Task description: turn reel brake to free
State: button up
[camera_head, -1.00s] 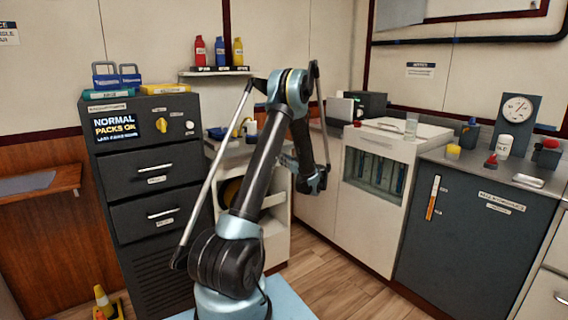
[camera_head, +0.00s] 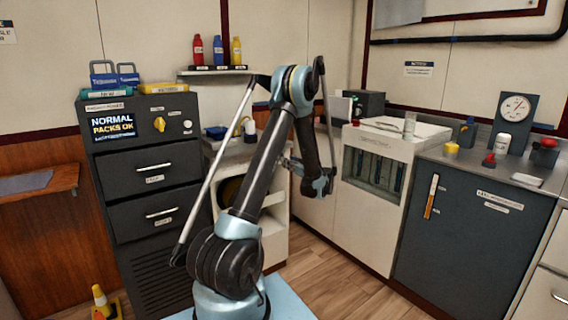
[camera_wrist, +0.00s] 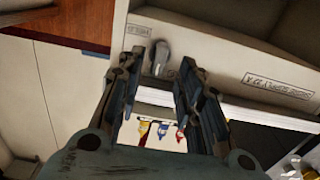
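A grey metal lever or knob (camera_wrist: 161,58) sticks out of a pale panel (camera_wrist: 215,50) in the wrist view, beside a small label too blurred to read. It may be the reel brake; I cannot confirm this. My gripper (camera_wrist: 160,66) is open, with one finger on each side of the lever in the picture; I see no clear contact. In the head view, the pale reel cabinet (camera_head: 277,222) stands behind my arm, its dark round reel (camera_head: 231,190) partly hidden. My gripper (camera_head: 289,162) shows only partly there, left of my wrist.
A dark drawer cabinet (camera_head: 152,185) stands to the left. A pale counter unit (camera_head: 355,225) and a dark cabinet (camera_head: 470,235) stand to the right. Several bottles sit on a wall shelf (camera_head: 215,72). The wrist picture appears upside down. Wooden floor shows between the units.

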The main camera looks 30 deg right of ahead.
jog(key=s, duration=0.6)
jog(key=shift+s+d, duration=0.25)
jog(key=shift+s, duration=0.1)
